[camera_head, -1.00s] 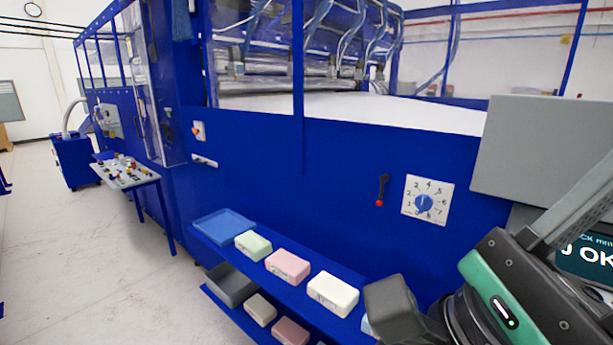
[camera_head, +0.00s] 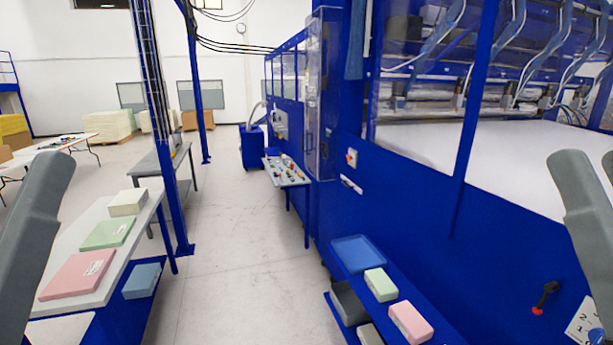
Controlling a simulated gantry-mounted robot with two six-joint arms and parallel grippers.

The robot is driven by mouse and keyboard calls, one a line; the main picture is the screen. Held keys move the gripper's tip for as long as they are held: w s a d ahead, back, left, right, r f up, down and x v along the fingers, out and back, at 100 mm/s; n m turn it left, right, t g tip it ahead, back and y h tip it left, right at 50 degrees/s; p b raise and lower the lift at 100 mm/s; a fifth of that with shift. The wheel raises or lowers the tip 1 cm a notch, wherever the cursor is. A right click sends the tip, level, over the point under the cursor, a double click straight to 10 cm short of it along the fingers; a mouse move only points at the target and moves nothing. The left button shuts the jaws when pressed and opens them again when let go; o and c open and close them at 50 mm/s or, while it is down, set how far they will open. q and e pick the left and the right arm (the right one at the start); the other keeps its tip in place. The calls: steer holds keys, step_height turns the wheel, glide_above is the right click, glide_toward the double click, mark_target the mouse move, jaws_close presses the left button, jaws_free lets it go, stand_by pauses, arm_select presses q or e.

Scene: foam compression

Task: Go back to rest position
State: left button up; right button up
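Neither of my grippers shows in the head view. Only a grey part of my own arms stands at the left edge and another at the right edge, both raised. On the blue shelf of the machine at the lower right lie a light green foam block (camera_head: 380,284) and a pink foam block (camera_head: 410,322), with an empty-looking blue tray (camera_head: 358,254) behind them. The dial (camera_head: 585,322) on the machine front is partly cut off at the lower right corner. A lever with a red knob (camera_head: 544,297) is beside it.
A white-topped table (camera_head: 112,277) at the left bears pink (camera_head: 78,274), green (camera_head: 108,233) and cream (camera_head: 128,203) foam pieces. A blue post (camera_head: 170,150) rises beside it. A control desk (camera_head: 286,171) stands by the machine (camera_head: 420,190). The aisle floor (camera_head: 235,240) between is clear.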

arm_select(q)
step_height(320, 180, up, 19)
steer(key=p, duration=1.5)
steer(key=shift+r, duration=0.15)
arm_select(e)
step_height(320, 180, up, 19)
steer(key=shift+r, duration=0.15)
